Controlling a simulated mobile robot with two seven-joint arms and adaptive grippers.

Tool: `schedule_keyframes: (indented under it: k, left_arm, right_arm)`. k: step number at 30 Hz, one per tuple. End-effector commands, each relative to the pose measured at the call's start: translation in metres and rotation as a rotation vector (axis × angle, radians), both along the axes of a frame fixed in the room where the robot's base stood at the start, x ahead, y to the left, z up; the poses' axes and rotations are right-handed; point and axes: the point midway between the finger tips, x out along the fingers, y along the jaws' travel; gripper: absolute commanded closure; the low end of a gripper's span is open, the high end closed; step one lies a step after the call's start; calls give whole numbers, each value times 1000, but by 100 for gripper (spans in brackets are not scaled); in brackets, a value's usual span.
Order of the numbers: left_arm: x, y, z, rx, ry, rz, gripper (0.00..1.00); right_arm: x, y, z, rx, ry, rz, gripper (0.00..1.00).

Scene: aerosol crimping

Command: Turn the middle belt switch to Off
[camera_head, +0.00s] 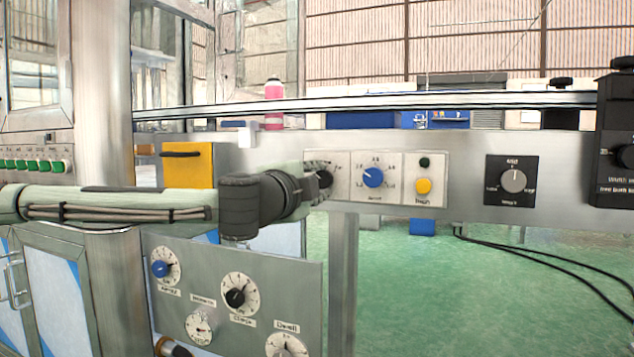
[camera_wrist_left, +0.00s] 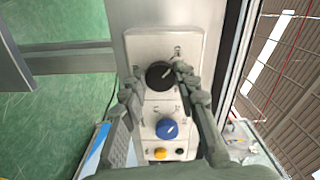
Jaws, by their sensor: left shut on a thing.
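A black rotary knob (camera_wrist_left: 158,76) sits at the end of a light switch panel (camera_wrist_left: 147,43); in the head view the knob (camera_head: 325,179) is partly hidden behind my left gripper (camera_head: 308,183). In the left wrist view the two fingers of the left gripper (camera_wrist_left: 157,80) stand on either side of the black knob and are shut on it. A white mark shows by the knob, but its labels are too small to read. A blue knob (camera_head: 373,177) is beside it on the same panel. My right gripper is not in view.
A yellow button (camera_head: 423,186) and a dark green button (camera_head: 424,162) are on the same panel. A grey knob (camera_head: 513,181) on a black plate is farther right. A lower panel (camera_head: 262,262) with several knobs hangs below my left arm. Green floor (camera_head: 480,270) lies open beyond.

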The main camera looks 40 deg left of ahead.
Motion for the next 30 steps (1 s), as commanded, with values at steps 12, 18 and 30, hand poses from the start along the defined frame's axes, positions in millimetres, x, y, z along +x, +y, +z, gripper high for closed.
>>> schedule_keyframes:
  k: [12,18,30]
  left_arm:
    - [0,0,-1,-26,-5,0,99]
    - [0,0,-1,-25,-5,0,63]
    - [-1,0,0,-23,-6,0,49]
  right_arm:
    - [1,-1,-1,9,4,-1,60]
    - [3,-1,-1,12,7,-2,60]
    - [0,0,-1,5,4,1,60]
